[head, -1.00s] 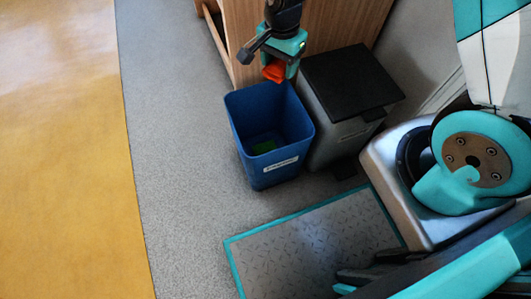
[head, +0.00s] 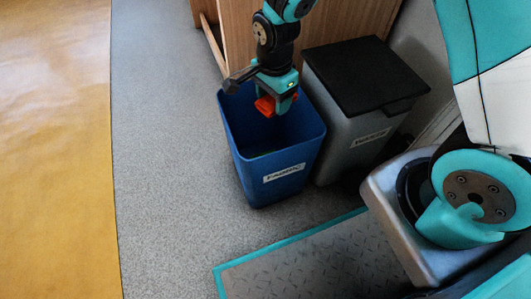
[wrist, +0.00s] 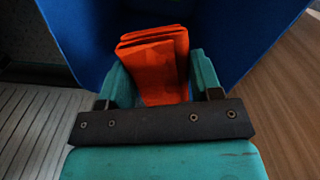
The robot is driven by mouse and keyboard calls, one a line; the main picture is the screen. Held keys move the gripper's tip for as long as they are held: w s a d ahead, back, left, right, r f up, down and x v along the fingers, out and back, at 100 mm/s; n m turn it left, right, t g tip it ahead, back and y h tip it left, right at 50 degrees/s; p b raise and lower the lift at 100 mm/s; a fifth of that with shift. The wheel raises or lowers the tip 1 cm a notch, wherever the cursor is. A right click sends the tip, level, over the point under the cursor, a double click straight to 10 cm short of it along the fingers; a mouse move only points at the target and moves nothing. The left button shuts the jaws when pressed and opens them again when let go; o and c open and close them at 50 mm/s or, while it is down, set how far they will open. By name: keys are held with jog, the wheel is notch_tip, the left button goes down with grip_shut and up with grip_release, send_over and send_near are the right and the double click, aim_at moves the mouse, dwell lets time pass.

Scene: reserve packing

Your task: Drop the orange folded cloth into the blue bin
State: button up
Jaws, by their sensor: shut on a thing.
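The orange folded cloth (head: 265,106) is held in my gripper (head: 276,104), over the open top of the blue bin (head: 270,178). In the wrist view the folded cloth (wrist: 155,62) sits between the two teal fingers of my gripper (wrist: 155,85), with the blue bin wall (wrist: 85,35) behind it. The bin stands on the floor with a white label on its front. Something green shows faintly low inside the bin; most of its inside is hidden by my gripper and the near wall.
A grey bin with a black lid (head: 365,80) stands right of the blue bin, its lid shut. A wooden cabinet (head: 330,20) is behind them. Grey carpet (head: 165,170) lies clear to the left, beside a yellow floor area (head: 50,150).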

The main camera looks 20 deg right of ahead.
notch_tip(320, 180, down, 2)
jog(key=shift+f+b, duration=0.15)
jog(key=shift+b, duration=0.55)
jog(key=o, duration=1)
jog(key=shift+r, duration=0.2)
notch_tip(320, 180, up, 17)
jog(key=p, duration=0.9)
jog(key=shift+r, duration=0.15)
